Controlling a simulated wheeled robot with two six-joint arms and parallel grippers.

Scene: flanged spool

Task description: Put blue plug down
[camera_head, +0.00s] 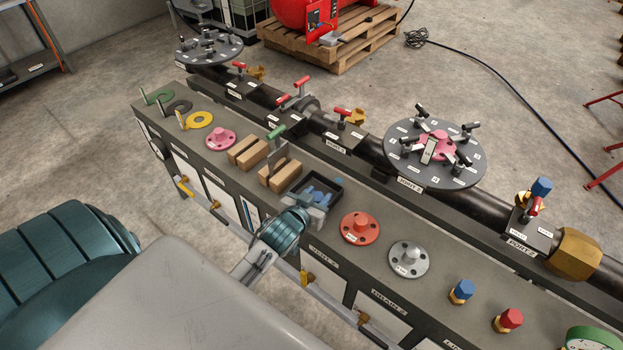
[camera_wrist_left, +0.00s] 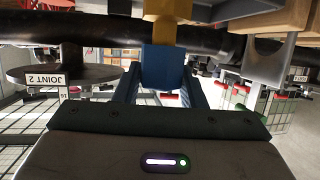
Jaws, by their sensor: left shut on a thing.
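My left gripper (camera_head: 318,195) reaches in over the small black tray (camera_head: 338,184) on the bench in the head view. In the left wrist view its blue fingers (camera_wrist_left: 160,85) are shut on a blue plug (camera_wrist_left: 162,66), with a brass part (camera_wrist_left: 160,28) at the plug's far end. In the head view I cannot make out the held plug from the blue fingers. Whether it touches the tray I cannot tell. Another blue plug (camera_head: 461,290) with a brass base stands on the bench at right. My right gripper is not in view.
A red plug (camera_head: 510,319), a grey flange (camera_head: 408,258) and an orange flange (camera_head: 360,228) stand on the bench right of the tray. Wooden blocks (camera_head: 280,174) lie left of it. The black pipe (camera_head: 365,150) with valves and a round clamp disc (camera_head: 400,160) runs behind.

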